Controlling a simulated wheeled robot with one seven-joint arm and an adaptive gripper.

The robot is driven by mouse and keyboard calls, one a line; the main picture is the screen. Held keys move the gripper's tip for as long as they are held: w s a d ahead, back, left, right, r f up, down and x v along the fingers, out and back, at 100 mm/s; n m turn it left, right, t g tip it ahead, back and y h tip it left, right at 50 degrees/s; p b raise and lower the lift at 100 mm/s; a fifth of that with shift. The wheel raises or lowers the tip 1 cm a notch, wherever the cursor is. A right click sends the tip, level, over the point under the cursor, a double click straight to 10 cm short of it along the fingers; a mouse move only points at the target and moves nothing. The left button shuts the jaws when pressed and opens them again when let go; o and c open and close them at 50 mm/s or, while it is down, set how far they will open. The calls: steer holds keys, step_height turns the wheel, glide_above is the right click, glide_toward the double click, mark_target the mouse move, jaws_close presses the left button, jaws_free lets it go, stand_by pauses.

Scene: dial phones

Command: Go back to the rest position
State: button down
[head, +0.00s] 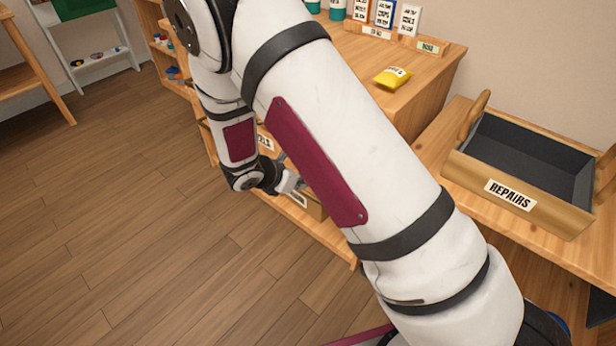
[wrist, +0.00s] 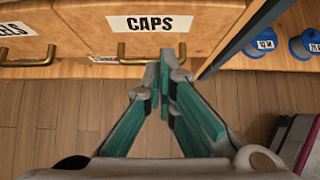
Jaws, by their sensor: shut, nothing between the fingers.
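My gripper (wrist: 165,75) shows in the wrist view with its teal-padded fingers shut and nothing between them. It is in front of a wooden drawer labelled CAPS (wrist: 158,22), with the fingertips over the brass handle (wrist: 125,56); whether they touch it I cannot tell. In the head view my white arm crosses the middle and hides most of the drawers and the gripper's fingertips.
A tray labelled REPAIRS (head: 482,182) stands on the lower bench at right. A yellow packet (head: 393,77) lies on the desk top (head: 428,66). Blue spools (wrist: 299,48) sit on a shelf right of the drawer. The wooden floor (head: 130,200) at left is clear.

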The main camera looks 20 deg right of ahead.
steer(key=s+d+r+m+g, duration=0.1)
steer(key=s+d+r+m, duration=0.2)
steer(key=s+r+m, duration=0.35)
steer(key=s+d+r+m+g, duration=0.2)
steer(key=s+d+r+m, duration=0.15)
steer(key=r, duration=0.55)
steer(key=s+d+r+m+g, duration=0.1)
steer(key=s+d+r+m, duration=0.3)
steer(key=r, duration=0.4)
steer(key=s+a+r+m+y, duration=0.2)
steer(key=s+m+y, duration=0.15)
steer(key=s, duration=0.55)
steer(key=s+a+r+m+y, duration=0.2)
steer(key=s+m, duration=0.2)
steer(key=s, duration=0.5)
steer(key=s+a+r+m+y, duration=0.2)
steer(key=s+m, duration=0.1)
steer(key=s, duration=0.5)
step_height(320, 180, up, 28)
steer(key=t+p, duration=0.3)
steer(key=p, duration=2.3)
steer(key=shift+d+r+p, duration=0.2)
steer(key=shift+d+p, duration=0.1)
